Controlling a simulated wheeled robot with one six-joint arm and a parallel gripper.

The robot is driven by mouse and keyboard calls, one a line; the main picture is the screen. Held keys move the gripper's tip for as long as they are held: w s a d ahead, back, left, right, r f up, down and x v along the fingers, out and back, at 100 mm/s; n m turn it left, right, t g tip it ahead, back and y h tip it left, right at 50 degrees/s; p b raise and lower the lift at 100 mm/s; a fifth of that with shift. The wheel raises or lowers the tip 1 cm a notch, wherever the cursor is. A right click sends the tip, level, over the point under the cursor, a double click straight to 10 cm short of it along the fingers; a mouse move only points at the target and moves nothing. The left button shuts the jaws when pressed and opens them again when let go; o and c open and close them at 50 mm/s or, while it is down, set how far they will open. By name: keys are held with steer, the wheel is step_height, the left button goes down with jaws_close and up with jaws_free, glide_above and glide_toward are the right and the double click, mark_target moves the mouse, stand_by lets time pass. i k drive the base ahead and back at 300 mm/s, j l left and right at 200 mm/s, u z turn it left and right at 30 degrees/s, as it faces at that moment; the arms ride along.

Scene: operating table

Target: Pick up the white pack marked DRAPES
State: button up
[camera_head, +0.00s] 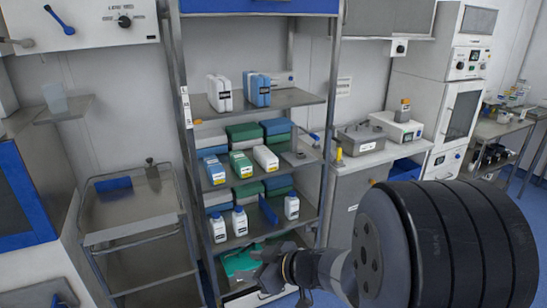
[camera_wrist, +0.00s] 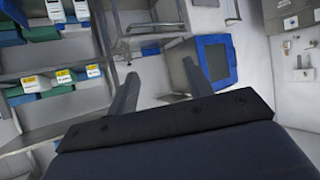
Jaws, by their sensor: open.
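Two white items could be the DRAPES pack, and I cannot read the print on either. One is a white pack (camera_head: 266,158) with a yellow label, at the right end of a row on the middle shelf beside a green and a blue pack. The other is a white upright pack (camera_head: 219,93) with a dark label on the top shelf. My gripper (camera_head: 268,271) is low in front of the rack, apart from the packs. In the wrist view its two fingers (camera_wrist: 160,86) are spread with nothing between them.
The metal shelf rack (camera_head: 327,110) also holds blue and green boxes and, lower down, white bottles (camera_head: 240,221). A steel cart (camera_head: 135,232) stands left of it. A counter with devices (camera_head: 357,139) stands right. In the wrist view a blue-framed panel (camera_wrist: 214,62) lies beyond the fingers.

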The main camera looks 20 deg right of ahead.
mark_target(268, 162)
steer(key=i+z, duration=0.3)
steer(key=z, duration=0.2)
steer(key=i+j+z, duration=0.25)
steer(key=z, duration=0.25)
steer(key=i+j+z, duration=0.15)
steer(key=i+j, duration=0.45)
steer(key=i+j+z, duration=0.1)
steer(key=i+j, duration=0.45)
steer(key=j, duration=0.25)
